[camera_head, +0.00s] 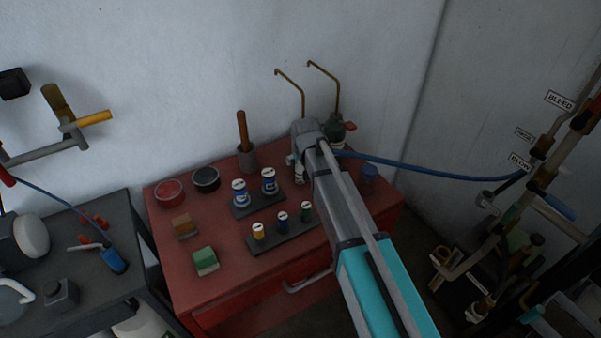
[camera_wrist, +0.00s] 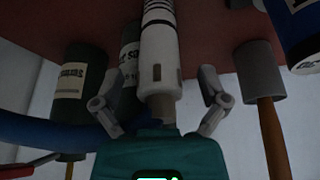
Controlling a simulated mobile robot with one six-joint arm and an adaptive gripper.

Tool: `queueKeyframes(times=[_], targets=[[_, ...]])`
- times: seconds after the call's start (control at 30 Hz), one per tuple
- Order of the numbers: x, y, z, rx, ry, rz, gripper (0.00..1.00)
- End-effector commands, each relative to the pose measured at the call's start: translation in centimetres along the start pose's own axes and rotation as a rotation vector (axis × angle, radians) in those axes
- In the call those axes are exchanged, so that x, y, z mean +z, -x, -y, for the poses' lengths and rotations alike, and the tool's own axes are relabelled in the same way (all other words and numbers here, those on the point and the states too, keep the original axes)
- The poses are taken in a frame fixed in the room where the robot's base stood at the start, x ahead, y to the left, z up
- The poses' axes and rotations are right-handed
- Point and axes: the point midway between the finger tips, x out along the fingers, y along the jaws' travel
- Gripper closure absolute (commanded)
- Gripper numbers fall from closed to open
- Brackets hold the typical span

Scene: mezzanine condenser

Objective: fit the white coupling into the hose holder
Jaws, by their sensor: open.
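A white cylinder with dark bands and a grey end, which looks like the white coupling (camera_wrist: 158,45), lies between my fingers in the wrist view. My gripper (camera_wrist: 160,76) is open, with one finger on each side and visible gaps between them and the cylinder. In the head view my gripper (camera_head: 297,160) is over the back of the red cabinet, mostly hidden by my arm; a small white piece shows beside it. I cannot pick out the hose holder with certainty.
The red cabinet top (camera_head: 222,228) carries blue-white cans (camera_head: 241,194), small bottles on a dark rack (camera_head: 290,234), a grey cup with a wooden handle (camera_head: 246,157) and a dark green bottle (camera_head: 337,132). A blue hose (camera_head: 430,171) runs right to labelled pipework (camera_head: 548,140).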

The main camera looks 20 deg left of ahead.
Motion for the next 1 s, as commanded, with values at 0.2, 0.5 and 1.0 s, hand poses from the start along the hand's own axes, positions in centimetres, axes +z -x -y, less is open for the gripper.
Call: queueKeyframes(times=[0.2,0.5,1.0], targets=[[0.1,-2.2,0.0,0.000,0.000,0.000,0.07],[0.0,-3.2,-0.1,0.000,-0.001,0.000,0.07],[0.0,-3.1,-0.1,0.000,-0.001,0.000,0.07]])
